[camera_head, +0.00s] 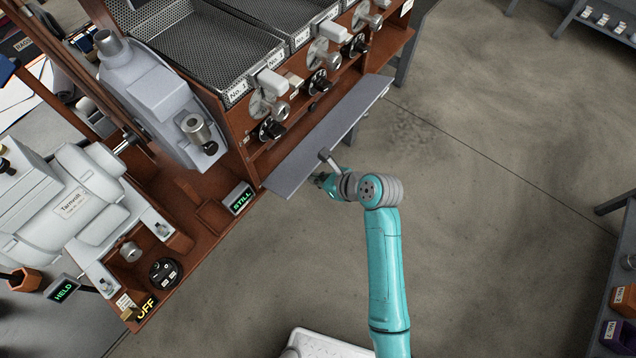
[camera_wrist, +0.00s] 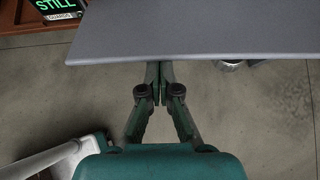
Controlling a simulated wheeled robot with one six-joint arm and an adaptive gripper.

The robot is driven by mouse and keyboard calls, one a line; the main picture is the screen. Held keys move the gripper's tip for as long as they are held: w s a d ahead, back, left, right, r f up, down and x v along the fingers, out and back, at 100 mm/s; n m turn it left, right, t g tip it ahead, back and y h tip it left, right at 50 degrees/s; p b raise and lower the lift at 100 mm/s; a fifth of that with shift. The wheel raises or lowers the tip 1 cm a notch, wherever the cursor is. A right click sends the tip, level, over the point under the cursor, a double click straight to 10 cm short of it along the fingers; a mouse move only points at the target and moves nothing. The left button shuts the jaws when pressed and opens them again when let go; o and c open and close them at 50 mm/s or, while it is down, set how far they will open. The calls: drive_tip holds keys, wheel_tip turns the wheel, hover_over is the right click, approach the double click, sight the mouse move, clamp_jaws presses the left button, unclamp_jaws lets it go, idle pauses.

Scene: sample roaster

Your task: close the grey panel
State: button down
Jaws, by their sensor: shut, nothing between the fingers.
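The grey panel (camera_head: 322,140) is a long flat plate standing out from the front of the brown roaster frame, below the row of knobs. It is open, sticking out over the floor. In the wrist view the panel (camera_wrist: 200,30) fills the top, with its free edge across the picture. My gripper (camera_head: 318,180) is at the panel's outer edge, near its lower left end. In the wrist view my gripper (camera_wrist: 160,72) has its fingers together with nothing between them. The fingertips are hidden beneath the panel edge; I cannot tell whether they touch it.
A small display reading STILL (camera_head: 240,198) sits left of the panel's near end. Knobs and valves (camera_head: 270,105) line the frame above the panel. A white tray-like object (camera_head: 322,345) lies at the bottom. A bench (camera_head: 620,290) stands at right. Floor (camera_head: 480,200) right of my arm is clear.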

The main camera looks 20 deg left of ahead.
drive_tip(key=a+r, duration=0.2)
drive_tip(key=r, duration=0.1)
drive_tip(key=w+a+r, duration=0.1)
drive_tip(key=r, duration=0.1)
drive_tip(key=shift+w+a+r, duration=0.1)
drive_tip(key=shift+a+r, duration=0.05)
drive_tip(key=shift+r, duration=0.1)
drive_tip(key=shift+w+a+r, duration=0.3)
drive_tip(key=shift+a+r, duration=0.25)
drive_tip(key=shift+a, duration=0.25)
drive_tip(key=shift+w+a+r, duration=0.3)
drive_tip(key=shift+a+r, duration=0.25)
drive_tip(key=shift+a, duration=0.2)
